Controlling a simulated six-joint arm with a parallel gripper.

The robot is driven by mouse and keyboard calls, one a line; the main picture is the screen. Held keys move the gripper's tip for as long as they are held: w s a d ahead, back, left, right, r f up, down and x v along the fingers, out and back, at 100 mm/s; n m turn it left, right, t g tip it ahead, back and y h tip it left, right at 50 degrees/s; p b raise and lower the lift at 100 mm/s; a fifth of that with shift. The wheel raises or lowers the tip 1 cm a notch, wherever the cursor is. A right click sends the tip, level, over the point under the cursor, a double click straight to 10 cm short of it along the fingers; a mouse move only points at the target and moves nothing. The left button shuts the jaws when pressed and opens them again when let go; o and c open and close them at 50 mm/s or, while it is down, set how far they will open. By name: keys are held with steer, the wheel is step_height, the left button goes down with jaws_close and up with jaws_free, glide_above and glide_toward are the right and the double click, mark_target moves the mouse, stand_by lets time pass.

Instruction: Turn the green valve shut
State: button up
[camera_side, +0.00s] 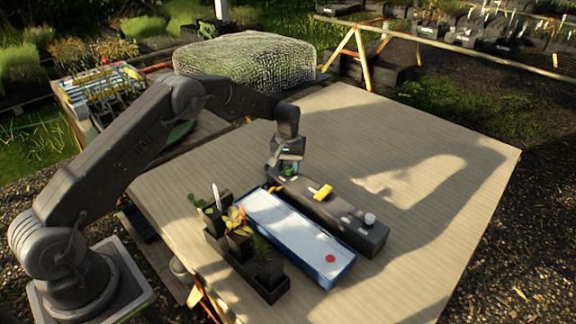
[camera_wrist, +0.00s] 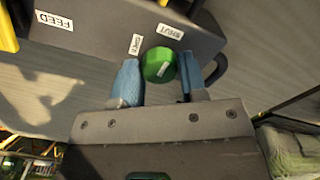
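The green valve (camera_wrist: 158,65) is a round green knob on a dark grey box (camera_side: 330,213). In the wrist view it sits between the two blue-padded fingers of my gripper (camera_wrist: 157,82). A gap shows between the knob and the right finger; the left finger is close to it, and I cannot tell if they touch. White labels are on the box beside the knob, one reading "SHUT" (camera_wrist: 170,31). In the side view my gripper (camera_side: 284,172) is above the far left end of the box, with a bit of the green knob showing below it.
A yellow lever (camera_side: 321,192) and a pale round knob (camera_side: 369,219) are on the same box. A blue-rimmed white tray (camera_side: 290,235) with a red dot lies alongside. A dark planter (camera_side: 245,265) with small plants stands at the front left. The table's right side is clear.

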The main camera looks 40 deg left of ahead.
mark_target(288, 167)
steer(key=o, duration=0.4)
steer(key=shift+c, duration=0.2)
step_height(288, 167, up, 14)
stand_by(0.5)
steer(key=s+d+r+m+t, duration=0.1)
steer(key=s+d+r+m, duration=0.15)
steer(key=s+r, duration=0.55)
steer(key=s+d+r+m+t, duration=0.1)
steer(key=s+d+r+t, duration=0.1)
steer(key=s+d+r, duration=0.4)
steer(key=s+d+m+t, duration=0.1)
steer(key=s+m+t, duration=0.1)
steer(key=s, duration=2.1)
steer(key=shift+s+d+f+m+t, duration=0.15)
steer(key=shift+s+d+m+t, duration=0.15)
steer(key=shift+m, duration=0.25)
